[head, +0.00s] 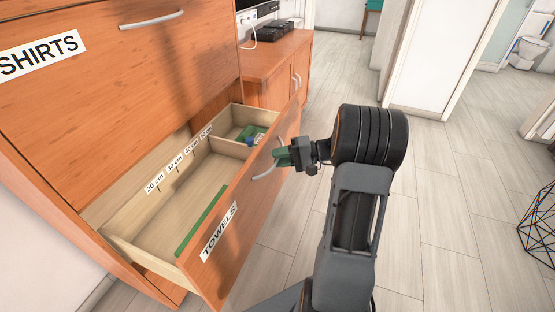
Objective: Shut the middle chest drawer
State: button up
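The wooden chest's drawer labelled TOWELS (246,208) stands pulled far out, below the SHIRTS drawer (100,90), which looks shut. Whether a further drawer lies below is hard to tell. The open drawer's curved grey handle (266,174) is on its front face. My gripper (283,157) is close to the outside of that front, at the handle's far end. Its green fingertips point left toward the front. I cannot tell whether they touch the front or handle, or how far apart they are.
Inside the drawer are a divider, distance labels, a green strip (201,221) and small green and blue items (250,135) in the far compartment. A lower wooden cabinet (275,55) adjoins the chest. Floor to the right is clear up to a wire-frame object (538,220).

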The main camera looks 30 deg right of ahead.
jog(key=shift+w+a+f, duration=0.1)
jog(key=shift+w+a, duration=0.1)
jog(key=shift+a, duration=0.2)
jog(key=shift+c, duration=0.4)
grip_shut()
